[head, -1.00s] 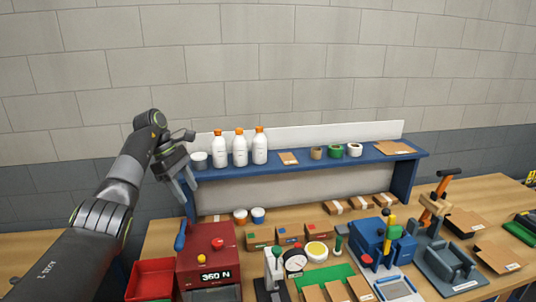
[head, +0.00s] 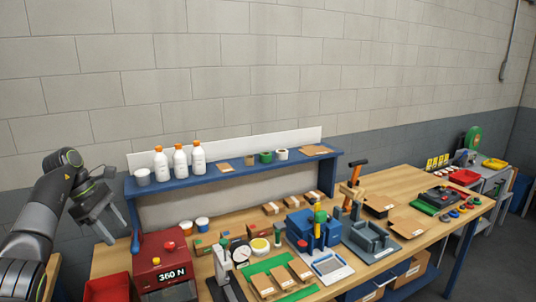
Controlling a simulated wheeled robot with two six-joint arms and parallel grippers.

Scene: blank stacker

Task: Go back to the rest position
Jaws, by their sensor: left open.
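My left gripper (head: 108,229) is at the left of the head view, in front of the left end of the blue shelf. Its two fingers point down and are spread apart, with nothing between them. It hangs above and to the left of the red press (head: 161,262) marked 360 N. My right gripper is not in the picture.
A blue shelf (head: 235,177) carries white bottles (head: 180,161), tape rolls and cardboard. The wooden bench (head: 405,180) holds a red bin (head: 107,288), a blue machine (head: 313,230), a grey fixture (head: 371,238) and cardboard pieces. A side table with bins stands at the far right.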

